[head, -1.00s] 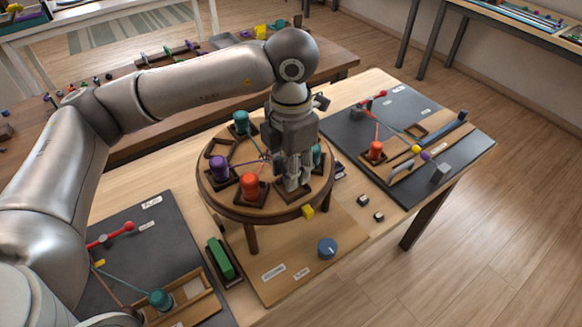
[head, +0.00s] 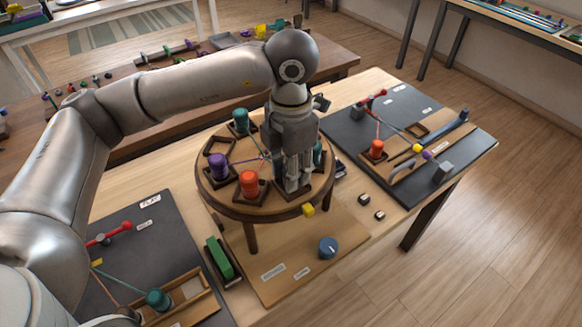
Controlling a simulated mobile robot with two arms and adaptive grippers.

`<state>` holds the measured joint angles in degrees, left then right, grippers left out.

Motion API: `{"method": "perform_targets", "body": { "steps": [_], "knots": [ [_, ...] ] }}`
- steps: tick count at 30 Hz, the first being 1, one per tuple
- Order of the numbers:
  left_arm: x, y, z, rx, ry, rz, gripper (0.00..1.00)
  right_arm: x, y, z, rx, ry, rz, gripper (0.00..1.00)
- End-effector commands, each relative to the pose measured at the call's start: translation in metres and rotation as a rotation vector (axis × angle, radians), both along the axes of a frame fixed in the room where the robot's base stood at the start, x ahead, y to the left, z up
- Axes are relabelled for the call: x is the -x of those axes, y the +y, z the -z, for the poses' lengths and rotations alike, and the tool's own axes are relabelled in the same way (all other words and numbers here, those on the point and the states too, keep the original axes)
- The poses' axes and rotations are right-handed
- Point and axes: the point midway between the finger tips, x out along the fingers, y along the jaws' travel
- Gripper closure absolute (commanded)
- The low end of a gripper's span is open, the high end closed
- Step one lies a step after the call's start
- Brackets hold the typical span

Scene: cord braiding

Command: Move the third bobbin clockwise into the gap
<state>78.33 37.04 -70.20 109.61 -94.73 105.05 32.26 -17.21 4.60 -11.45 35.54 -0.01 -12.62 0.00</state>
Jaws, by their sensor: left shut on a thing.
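A round wooden braiding stand (head: 268,208) carries square dark holders around its top. A teal bobbin (head: 241,121) stands at the back, a purple one (head: 218,165) at the left and a red one (head: 249,184) at the front. Another teal bobbin (head: 318,155) is partly hidden behind my left gripper. The holder at the back left (head: 219,145) is empty. My left gripper (head: 292,186) points down at the front-right holder, right of the red bobbin. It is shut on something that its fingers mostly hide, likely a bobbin. My right gripper is out of view.
A yellow block (head: 308,210) sits at the stand's front rim. A blue knob (head: 328,247) and a green block (head: 219,258) are in front. Dark boards with cords and bobbins lie right (head: 345,137) and left (head: 165,240). Two small cubes lie right of the stand.

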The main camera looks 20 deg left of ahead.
Motion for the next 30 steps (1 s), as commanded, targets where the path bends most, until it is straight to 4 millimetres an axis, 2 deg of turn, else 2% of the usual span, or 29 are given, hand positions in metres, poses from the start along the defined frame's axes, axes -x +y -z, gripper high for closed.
{"method": "perform_targets", "body": {
  "steps": [15, 16, 21, 30],
  "knots": [
    [-0.0001, -0.0001, 0.0041, 0.001, -0.001, 0.0, 0.94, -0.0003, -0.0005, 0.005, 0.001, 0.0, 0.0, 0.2],
    [-0.0001, -0.0001, 0.0041, 0.001, -0.001, 0.0, 0.66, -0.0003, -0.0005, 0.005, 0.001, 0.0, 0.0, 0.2],
    [-0.0001, -0.0001, 0.0042, 0.001, -0.001, 0.0, 0.45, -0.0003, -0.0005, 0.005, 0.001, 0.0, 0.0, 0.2],
    [-0.0001, -0.0001, 0.0039, 0.0, 0.0, 0.0, 0.45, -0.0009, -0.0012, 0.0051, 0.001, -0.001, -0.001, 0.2]
  ]
}}
